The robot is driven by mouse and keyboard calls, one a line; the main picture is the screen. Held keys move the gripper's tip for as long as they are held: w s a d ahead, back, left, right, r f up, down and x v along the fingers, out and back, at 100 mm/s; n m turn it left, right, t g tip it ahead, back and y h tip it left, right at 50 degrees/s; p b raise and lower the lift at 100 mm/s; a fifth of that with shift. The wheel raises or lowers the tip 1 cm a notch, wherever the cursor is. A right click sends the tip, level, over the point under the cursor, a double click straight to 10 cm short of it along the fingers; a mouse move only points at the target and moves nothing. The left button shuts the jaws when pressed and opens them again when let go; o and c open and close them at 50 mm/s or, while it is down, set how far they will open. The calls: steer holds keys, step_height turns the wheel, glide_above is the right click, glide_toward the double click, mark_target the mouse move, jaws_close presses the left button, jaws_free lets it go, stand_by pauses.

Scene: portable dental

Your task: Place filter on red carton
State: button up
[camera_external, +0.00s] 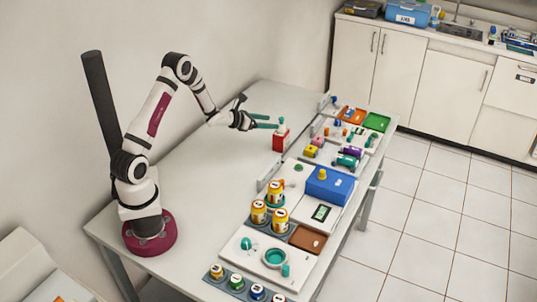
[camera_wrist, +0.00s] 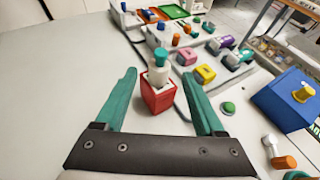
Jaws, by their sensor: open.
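The red carton (camera_external: 280,142) stands upright on the bare table beside the trays; it also shows in the wrist view (camera_wrist: 158,97). A small white piece with a teal top, which looks like the filter (camera_wrist: 159,66), stands upright on top of the carton. In the external view the filter (camera_external: 281,122) is small. My gripper (camera_wrist: 160,75) is open, with its teal fingers on either side of the filter and carton and visible gaps to both. In the external view my gripper (camera_external: 276,121) is level with the filter, fingers pointing right.
Trays with small coloured parts lie right of and beyond the carton. A blue box (camera_external: 330,186) and several yellow jars (camera_external: 275,193) stand nearer the front. The table left of the carton (camera_external: 220,155) is clear.

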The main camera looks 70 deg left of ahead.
steer(key=d+r+m+h, duration=0.3)
steer(key=d+r+m, duration=0.15)
steer(key=d, duration=0.35)
steer(key=d+r+m+h, duration=0.3)
steer(key=d+r+m, duration=0.15)
steer(key=d, duration=0.25)
steer(key=s+d+r+m+g+h, duration=0.25)
steer(key=s+d+m, duration=0.25)
steer(key=d+m, duration=0.4)
steer(key=s+d+r+m+g+h, duration=0.1)
steer(key=s+d+m+g+h, duration=0.4)
steer(key=d, duration=0.5)
steer(key=s+d+f+m+g+y, duration=0.1)
steer(key=s+d+m+g+y, duration=0.25)
steer(key=s+m, duration=0.7)
steer(key=s+a+f+m+g+y, duration=0.1)
steer(key=s+a+m+g+y, duration=0.1)
steer(key=s+a+m+y, duration=0.6)
steer(key=s+a+m, duration=0.2)
steer(key=s, duration=0.3)
steer(key=shift+s+m+y, duration=0.25)
steer(key=shift+m+y, duration=0.1)
steer(key=shift+y, duration=0.05)
steer(key=shift+a, duration=0.1)
